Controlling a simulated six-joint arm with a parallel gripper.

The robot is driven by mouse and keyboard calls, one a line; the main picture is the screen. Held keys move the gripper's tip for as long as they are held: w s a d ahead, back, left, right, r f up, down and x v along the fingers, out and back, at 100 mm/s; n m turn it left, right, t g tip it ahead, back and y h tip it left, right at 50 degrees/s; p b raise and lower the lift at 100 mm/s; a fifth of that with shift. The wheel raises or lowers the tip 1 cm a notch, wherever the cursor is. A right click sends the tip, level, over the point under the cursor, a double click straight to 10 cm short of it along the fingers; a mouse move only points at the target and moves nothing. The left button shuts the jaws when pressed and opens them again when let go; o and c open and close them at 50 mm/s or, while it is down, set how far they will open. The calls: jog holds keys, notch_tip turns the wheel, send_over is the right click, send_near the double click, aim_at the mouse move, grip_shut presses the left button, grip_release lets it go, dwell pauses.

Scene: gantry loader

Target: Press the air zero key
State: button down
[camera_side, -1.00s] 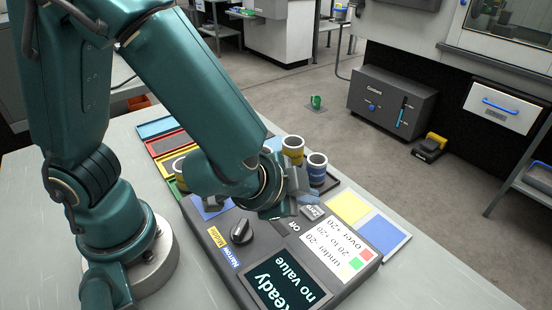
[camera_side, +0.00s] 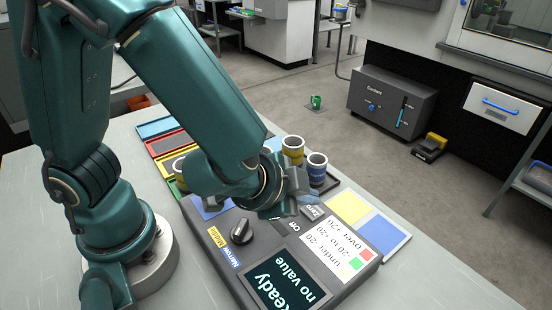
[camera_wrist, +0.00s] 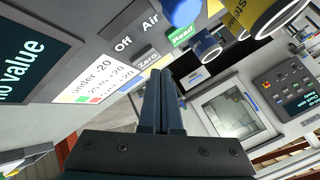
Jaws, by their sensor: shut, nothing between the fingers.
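The gauge box (camera_side: 222,268) lies on the bench with its dark display (camera_side: 285,280) reading "Ready" and "no value". A grey key marked "Zero" (camera_side: 312,212) sits on its top, and shows in the wrist view (camera_wrist: 147,61) just left of my fingertips. The wrist view also shows the word "Air" (camera_wrist: 150,20), the word "Off" (camera_wrist: 123,45) and a green "Read" key (camera_wrist: 181,36). My gripper (camera_wrist: 162,74) is shut and empty. In the side view it hangs over the box's far side; its fingertips are partly hidden. I cannot tell whether they touch anything.
A black knob (camera_side: 241,231) is on the box left of the keys. Several cups, among them a blue-banded one (camera_side: 317,170), stand close behind my gripper. A yellow tray (camera_side: 349,207) and a blue tray (camera_side: 384,235) lie right of the box. The bench's front right is clear.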

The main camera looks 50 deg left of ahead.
aim_at(306, 213)
jog(key=shift+f, duration=0.1)
jog(key=shift+f, duration=0.35)
jog(key=shift+f, duration=0.35)
dwell(0.7)
jog(key=shift+r, duration=0.8)
jog(key=shift+r, duration=2.5)
